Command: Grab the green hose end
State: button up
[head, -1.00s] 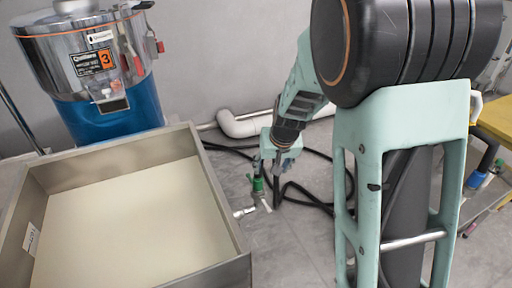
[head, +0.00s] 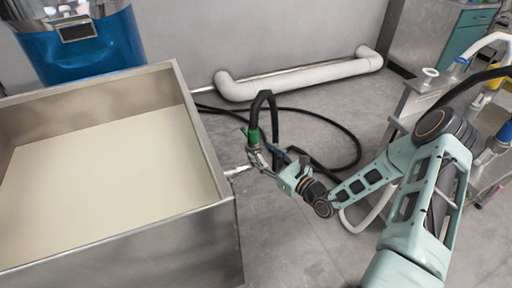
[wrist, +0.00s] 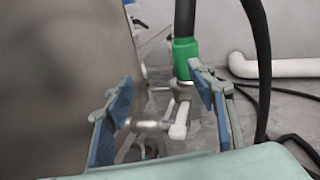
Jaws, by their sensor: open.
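The green hose end (head: 253,137) sits upright on a metal valve beside the steel bin, with a black hose (head: 266,100) arching up from it. It also shows in the wrist view (wrist: 185,57), near the tip of the right finger. My gripper (head: 262,162) is low and just right of the valve, next to the green end. In the wrist view my gripper (wrist: 160,108) is open, its blue-padded fingers on either side of the metal valve (wrist: 165,121). The green end lies beyond and above the gap; I cannot tell whether a finger touches it.
The steel bin (head: 220,215) with a pale inside fills the left, its wall close to my left finger. Black hose (head: 340,128) loops over the grey floor. A white pipe (head: 300,80) runs along the wall. A cart (head: 405,105) stands at right.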

aim_at(257, 137)
jog(key=w, duration=0.2)
jog(key=w+m+t+h+b, duration=0.1)
jog(key=w, duration=0.1)
jog(key=w+m, duration=0.1)
jog(key=w, duration=0.1)
jog(key=shift+w+a+f+t+h+b, duration=0.1)
jog(key=shift+a+f+t+h+b, duration=0.1)
jog(key=shift+f+t+h+b, duration=0.15)
jog(key=b+x, duration=0.2)
jog(key=x, duration=0.2)
jog(key=shift+w+a+f, duration=0.1)
jog(key=shift+w+f, duration=0.05)
jog(key=shift+f, duration=0.05)
jog(key=shift+w+a+r, duration=0.1)
jog(key=shift+w+a, duration=0.15)
jog(key=shift+w, duration=0.15)
jog(key=shift+r, duration=0.1)
grip_shut()
